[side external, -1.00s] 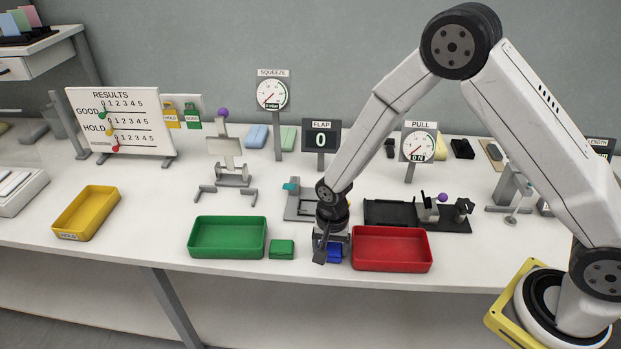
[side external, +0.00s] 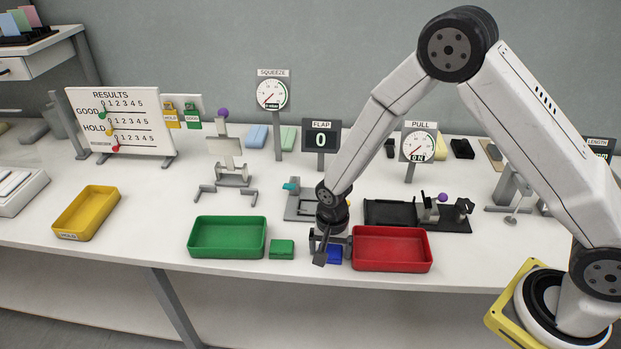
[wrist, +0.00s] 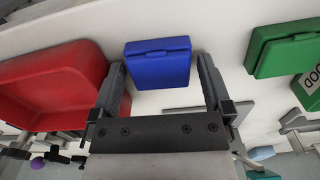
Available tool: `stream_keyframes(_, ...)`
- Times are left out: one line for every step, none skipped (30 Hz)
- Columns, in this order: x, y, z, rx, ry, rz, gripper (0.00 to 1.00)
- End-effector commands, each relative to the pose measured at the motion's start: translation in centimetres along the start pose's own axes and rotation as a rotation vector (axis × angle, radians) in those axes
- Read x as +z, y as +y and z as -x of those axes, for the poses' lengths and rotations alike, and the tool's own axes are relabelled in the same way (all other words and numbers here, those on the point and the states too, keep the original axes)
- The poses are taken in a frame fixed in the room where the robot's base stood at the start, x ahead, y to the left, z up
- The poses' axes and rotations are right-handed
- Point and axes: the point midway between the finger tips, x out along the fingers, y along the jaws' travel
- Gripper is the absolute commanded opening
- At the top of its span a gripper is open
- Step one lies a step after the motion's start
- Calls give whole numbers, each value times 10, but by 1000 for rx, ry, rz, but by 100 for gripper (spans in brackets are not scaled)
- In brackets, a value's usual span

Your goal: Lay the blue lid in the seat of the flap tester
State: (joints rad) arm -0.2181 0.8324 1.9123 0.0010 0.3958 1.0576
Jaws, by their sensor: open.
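The blue lid (side external: 334,254) is a small flat blue box shape lying on the table between the green lid-like piece and the red tray. In the wrist view the blue lid (wrist: 158,64) lies between the fingertips of my gripper (wrist: 162,72), with a gap visible on the right. My gripper (side external: 332,248) is open, low over the table, one finger to each side of the lid. The flap tester (side external: 300,205) is a grey fixture with a teal part, just behind my gripper. My wrist and gripper hide part of it, and its seat is not clear.
The red tray (side external: 391,262) is close on the right of my gripper. A green box (side external: 282,249) and a green tray (side external: 227,251) are on the left. The pull tester (side external: 405,214) stands behind the red tray. The FLAP display (side external: 321,140) reads 0.

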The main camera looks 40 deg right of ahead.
Motion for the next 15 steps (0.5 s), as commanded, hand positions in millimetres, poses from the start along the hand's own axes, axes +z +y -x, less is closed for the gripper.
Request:
stream_keyframes(0, 0, 2, -1, 0, 0, 100)
stream_keyframes(0, 0, 3, -1, 1, 0, 100)
stream_keyframes(0, 0, 5, -1, 1, 0, 100)
stream_keyframes(0, 0, 6, -1, 1, 0, 100)
stream_keyframes(0, 0, 8, -1, 1, 0, 100)
stream_keyframes(0, 0, 12, -1, 1, 0, 100)
stream_keyframes(0, 0, 14, -1, 1, 0, 100)
stream_keyframes(0, 0, 17, -1, 1, 0, 100)
stream_keyframes(0, 0, 21, -1, 1, 0, 100)
stream_keyframes(0, 0, 24, -1, 1, 0, 100)
stream_keyframes(0, 0, 27, -1, 1, 0, 100)
stream_keyframes(0, 0, 32, 0, 1, 0, 100)
stream_keyframes(0, -1, 36, -1, 1, 0, 100)
stream_keyframes(0, -1, 39, -2, 2, 0, 100)
stream_keyframes(1, -1, 44, -1, 1, 0, 100)
